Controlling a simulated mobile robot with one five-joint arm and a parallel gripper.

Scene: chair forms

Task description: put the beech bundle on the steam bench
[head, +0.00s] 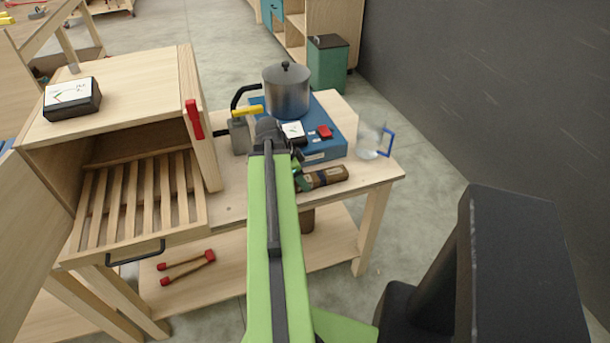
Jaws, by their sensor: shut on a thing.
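The beech bundle appears as a short brown roll with darker bands (328,177), lying level to the right of my arm's end over the front right part of the steam bench. My gripper (300,172) is shut on its left end; the arm partly hides the jaws and that end. I cannot tell whether the bundle touches the bench top. The steam bench (232,203) is a pale wooden table with a lower shelf. It bears an open wooden steam box (135,75) with a slatted rack (140,200) on the left.
A steel pot (287,92) stands on a blue burner unit (325,150) behind the bundle. A clear jug with a blue handle (372,140) stands at the bench's right end. A black-and-white box (72,98) sits on the steam box. A dark wall (500,90) rises right.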

